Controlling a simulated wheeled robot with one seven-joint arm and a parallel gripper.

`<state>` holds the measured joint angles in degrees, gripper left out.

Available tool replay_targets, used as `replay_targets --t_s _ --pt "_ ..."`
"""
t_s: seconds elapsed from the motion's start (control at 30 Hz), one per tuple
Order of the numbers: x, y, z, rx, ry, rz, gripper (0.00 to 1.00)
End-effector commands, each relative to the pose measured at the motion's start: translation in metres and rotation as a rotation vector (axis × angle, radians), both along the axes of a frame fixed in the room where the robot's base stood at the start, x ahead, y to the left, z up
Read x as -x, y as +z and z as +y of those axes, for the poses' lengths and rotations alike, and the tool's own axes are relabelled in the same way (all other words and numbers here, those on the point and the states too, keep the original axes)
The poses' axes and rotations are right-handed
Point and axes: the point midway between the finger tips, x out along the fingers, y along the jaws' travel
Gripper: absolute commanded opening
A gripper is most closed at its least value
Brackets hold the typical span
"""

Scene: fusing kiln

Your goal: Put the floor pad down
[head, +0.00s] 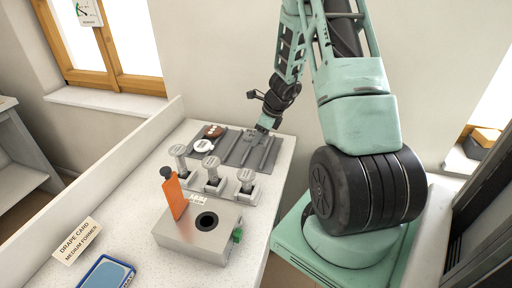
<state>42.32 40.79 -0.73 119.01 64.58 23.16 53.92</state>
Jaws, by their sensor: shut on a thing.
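My gripper (267,122) is at the far end of the worktop, low over the right part of a dark grey slotted tray (233,147). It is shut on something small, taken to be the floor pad. The held thing is too small and too much covered by the fingers to make out its shape. I cannot tell whether it touches the tray.
A dark red piece (213,131) and a white round piece (204,146) lie at the tray's left end. Several grey-topped stands are in front. Nearer are a metal box (205,236) with an orange lever (175,196), a sign (77,241) and a blue pad (107,273).

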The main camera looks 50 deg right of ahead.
Motion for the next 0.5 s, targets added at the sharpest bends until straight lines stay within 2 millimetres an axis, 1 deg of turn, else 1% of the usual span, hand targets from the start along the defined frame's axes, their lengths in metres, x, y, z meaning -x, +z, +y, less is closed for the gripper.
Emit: replay_targets --t_s 0.03,0.17,0.33,0.4,0.5 --pt "0.000 -0.007 0.000 -0.002 0.001 0.001 0.20" --pt "0.000 -0.018 0.000 -0.001 -0.001 0.000 0.20" --pt "0.000 -0.042 0.000 -0.002 0.000 0.001 0.20" --pt "0.000 -0.048 0.000 -0.002 -0.001 0.000 0.20" --pt "-0.001 -0.050 0.000 0.001 0.001 -0.002 0.20"
